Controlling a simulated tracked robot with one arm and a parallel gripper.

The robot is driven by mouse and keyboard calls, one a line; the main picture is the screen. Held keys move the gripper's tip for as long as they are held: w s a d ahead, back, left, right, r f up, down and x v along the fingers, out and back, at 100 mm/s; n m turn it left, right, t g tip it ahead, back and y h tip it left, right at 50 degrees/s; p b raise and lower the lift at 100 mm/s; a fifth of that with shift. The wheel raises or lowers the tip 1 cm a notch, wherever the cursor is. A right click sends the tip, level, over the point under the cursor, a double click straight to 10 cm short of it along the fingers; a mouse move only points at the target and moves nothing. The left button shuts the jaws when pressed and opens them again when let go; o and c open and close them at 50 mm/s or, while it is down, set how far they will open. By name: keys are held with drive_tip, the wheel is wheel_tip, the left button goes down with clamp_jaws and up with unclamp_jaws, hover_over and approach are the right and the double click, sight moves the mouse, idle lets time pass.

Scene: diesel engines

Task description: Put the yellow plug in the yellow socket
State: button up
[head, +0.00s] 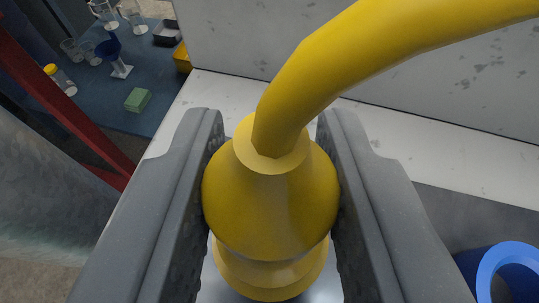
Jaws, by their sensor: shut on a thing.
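The yellow plug (270,205) is a rounded, stepped yellow body with a thick yellow hose (370,55) rising from its top and running off to the upper right. My gripper (270,190) is shut on the plug, with one grey finger against its left side and one against its right. Below the plug a small part of a shiny grey surface shows. I cannot make out the yellow socket; the plug and fingers hide what lies beneath, so I cannot tell whether the plug touches anything there.
A blue ring-shaped socket (488,285) is at the lower right. A worn white wall and ledge (430,165) lie behind the plug. At the upper left, a blue table (115,115) holds glassware, a green block (138,100) and a yellow box (182,58). A red beam (60,95) crosses the left.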

drive_tip(key=o, duration=1.1)
drive_tip(key=p+v, duration=0.2)
drive_tip(key=v, duration=1.1)
drive_tip(key=shift+s+r, duration=0.2)
drive_tip(key=shift+s, duration=0.2)
drive_tip(key=shift+r, duration=0.1)
